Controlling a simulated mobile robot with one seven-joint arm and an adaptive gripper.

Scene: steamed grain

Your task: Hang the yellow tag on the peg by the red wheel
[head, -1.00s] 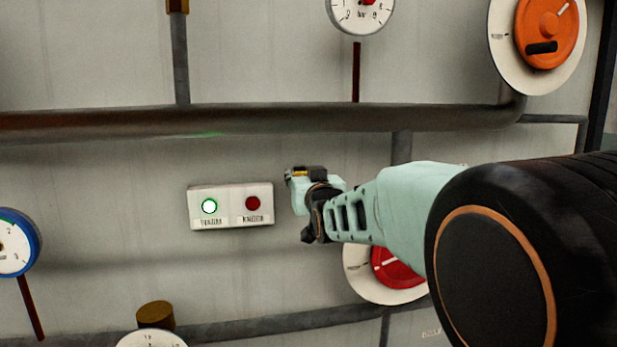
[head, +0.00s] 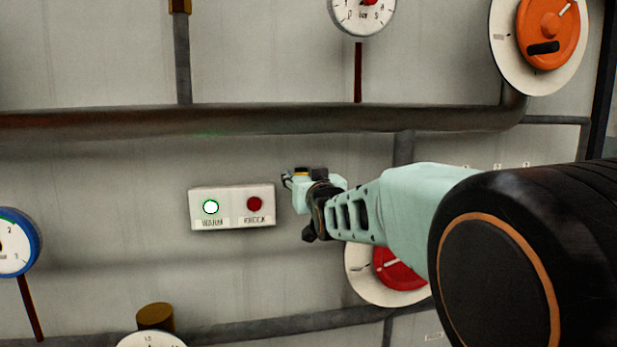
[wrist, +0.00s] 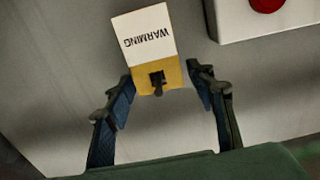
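My gripper (wrist: 161,76) is open, with one finger on each side of the yellow end and a narrow gap on both sides. I cannot tell whether the dark piece is the peg.
A white box (head: 232,221) with a lit green-rimmed button and a red button is left of my gripper. A thick pipe (head: 260,118) runs above. An orange wheel (head: 548,25) is at upper right, and a blue-rimmed gauge (head: 17,268) at far left.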

